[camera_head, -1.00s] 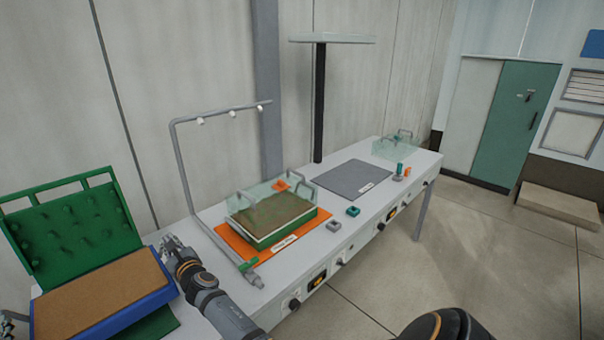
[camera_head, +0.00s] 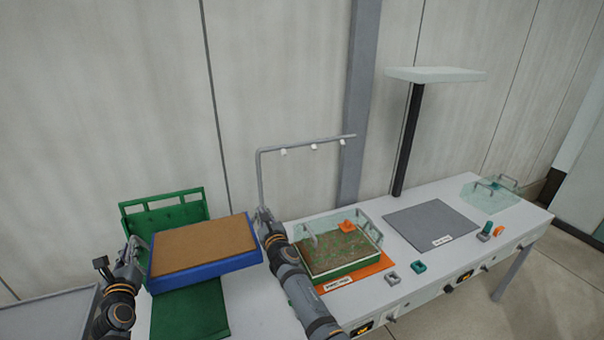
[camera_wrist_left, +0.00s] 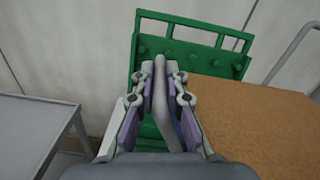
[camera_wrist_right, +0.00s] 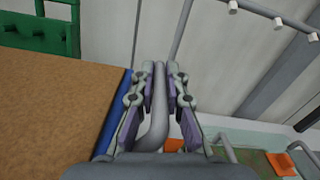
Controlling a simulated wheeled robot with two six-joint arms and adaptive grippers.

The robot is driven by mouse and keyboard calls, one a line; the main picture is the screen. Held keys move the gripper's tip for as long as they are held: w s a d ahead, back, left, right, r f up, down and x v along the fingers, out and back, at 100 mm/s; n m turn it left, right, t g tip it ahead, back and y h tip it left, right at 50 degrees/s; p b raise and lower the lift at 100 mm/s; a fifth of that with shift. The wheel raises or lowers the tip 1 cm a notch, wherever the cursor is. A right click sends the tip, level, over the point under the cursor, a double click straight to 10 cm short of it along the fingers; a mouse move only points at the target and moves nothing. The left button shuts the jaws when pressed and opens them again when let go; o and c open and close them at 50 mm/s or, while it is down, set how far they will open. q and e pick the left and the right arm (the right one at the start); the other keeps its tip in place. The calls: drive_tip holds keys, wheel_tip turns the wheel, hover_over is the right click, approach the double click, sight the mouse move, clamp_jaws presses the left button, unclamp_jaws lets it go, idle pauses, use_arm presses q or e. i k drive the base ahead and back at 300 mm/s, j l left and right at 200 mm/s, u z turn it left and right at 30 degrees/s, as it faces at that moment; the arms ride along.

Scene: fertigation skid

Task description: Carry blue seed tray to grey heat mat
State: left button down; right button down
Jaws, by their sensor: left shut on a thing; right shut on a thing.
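The blue seed tray (camera_head: 205,268), filled with brown soil, hangs between my two grippers, above a green base. My left gripper (camera_head: 133,246) is shut on the tray's grey handle at its left end; the handle shows between the fingers in the left wrist view (camera_wrist_left: 160,88). My right gripper (camera_head: 262,216) is shut on the handle at the right end, also seen in the right wrist view (camera_wrist_right: 158,92). The grey heat mat (camera_head: 430,217) lies flat and bare on the bench, to the right beyond an orange mat.
A pipe frame with nozzles (camera_head: 300,148) rises behind. A lamp on a black post (camera_head: 406,140) stands behind the grey mat. A green pegged rack (camera_head: 165,215) stands behind the blue tray.

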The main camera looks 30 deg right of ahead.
sight(432, 221)
drive_tip(key=l, duration=2.65)
drive_tip(key=k+l, duration=0.15)
drive_tip(key=l, duration=2.55)
